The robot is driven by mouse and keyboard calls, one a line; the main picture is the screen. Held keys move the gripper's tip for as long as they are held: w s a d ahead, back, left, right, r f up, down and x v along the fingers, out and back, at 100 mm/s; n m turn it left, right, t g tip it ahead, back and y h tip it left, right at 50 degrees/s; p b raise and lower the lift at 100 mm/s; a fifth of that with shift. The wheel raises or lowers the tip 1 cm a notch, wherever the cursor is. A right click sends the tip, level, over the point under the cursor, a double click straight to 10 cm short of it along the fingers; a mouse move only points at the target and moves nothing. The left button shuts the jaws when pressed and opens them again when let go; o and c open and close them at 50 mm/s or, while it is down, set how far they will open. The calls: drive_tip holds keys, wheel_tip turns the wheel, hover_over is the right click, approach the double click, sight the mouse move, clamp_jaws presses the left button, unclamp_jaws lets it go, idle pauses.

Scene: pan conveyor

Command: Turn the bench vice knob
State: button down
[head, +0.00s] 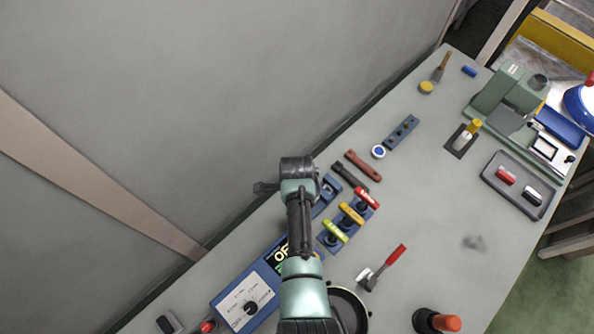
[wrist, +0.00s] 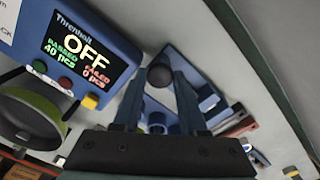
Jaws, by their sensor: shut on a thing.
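The bench vice (wrist: 186,118) is blue and shows in the wrist view beyond my fingers. Its dark round knob (wrist: 158,73) sits between my fingertips. My gripper (wrist: 158,80) is shut on the knob, with one finger on each side of it. The fingers and the dark gripper body hide part of the vice. In the head view my arm hangs over the blue vice (head: 326,204) and covers much of it. My fingertips and the knob are hidden there.
A control box (head: 247,302) with a screen reading OFF (wrist: 81,50) stands close to the vice. Red, yellow and green handles (head: 351,213) stand close by on the right. A red-handled tool (head: 383,267) lies on the bench. Bare bench top (head: 430,205) lies further right.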

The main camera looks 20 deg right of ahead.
drive_tip(key=shift+m, duration=0.4)
drive_tip(key=shift+c, duration=2.2)
unclamp_jaws()
wheel_tip(320, 180, up, 13)
drive_tip(key=shift+b, duration=0.35)
